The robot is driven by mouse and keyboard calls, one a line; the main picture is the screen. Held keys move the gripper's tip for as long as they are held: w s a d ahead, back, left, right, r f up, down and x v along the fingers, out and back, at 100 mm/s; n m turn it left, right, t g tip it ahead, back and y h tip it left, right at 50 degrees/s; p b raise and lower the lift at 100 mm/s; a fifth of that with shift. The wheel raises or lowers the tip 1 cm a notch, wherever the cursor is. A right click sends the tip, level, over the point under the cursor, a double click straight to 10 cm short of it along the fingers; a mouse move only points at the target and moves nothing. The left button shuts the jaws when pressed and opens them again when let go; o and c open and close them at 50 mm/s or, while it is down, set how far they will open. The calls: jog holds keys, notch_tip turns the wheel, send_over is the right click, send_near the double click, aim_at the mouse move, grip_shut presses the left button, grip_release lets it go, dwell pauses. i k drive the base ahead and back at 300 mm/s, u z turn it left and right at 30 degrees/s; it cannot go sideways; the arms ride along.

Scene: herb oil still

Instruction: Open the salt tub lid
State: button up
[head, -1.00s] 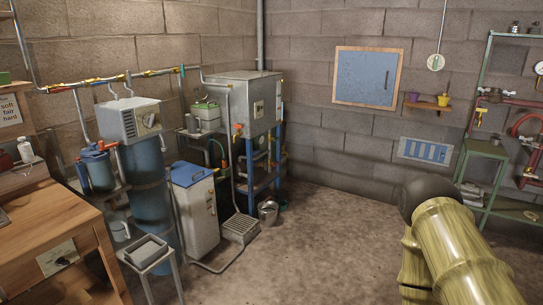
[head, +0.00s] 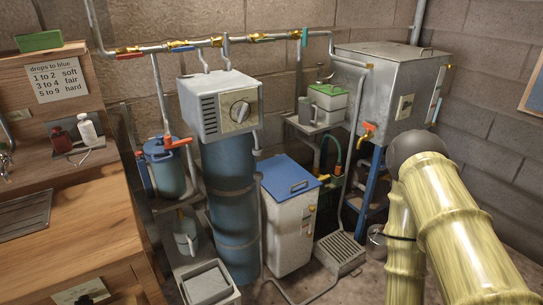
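A pale grey floor-standing tub (head: 288,232) with a blue lid (head: 288,178) stands right of the tall blue cylinder in the head view; it looks like the salt tub. The lid lies flat over its top and appears shut, with a small yellow-orange piece at its right edge. No label is readable on the tub. My arm shows at the right as yellow-green ribbed links with a dark round joint. My gripper is not in the picture. The arm is apart from the tub in the picture, to its right.
The tall blue cylinder (head: 230,200) with a grey control box (head: 222,105) stands left of the tub. A floor grate (head: 340,252) and a metal bucket (head: 377,240) lie to its right. A wooden bench (head: 70,225) fills the left. A low stand with a grey tray (head: 207,284) is in front.

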aim_at(284, 179)
jog(key=u, duration=0.3)
jog(key=i, duration=1.4)
jog(key=u, duration=0.3)
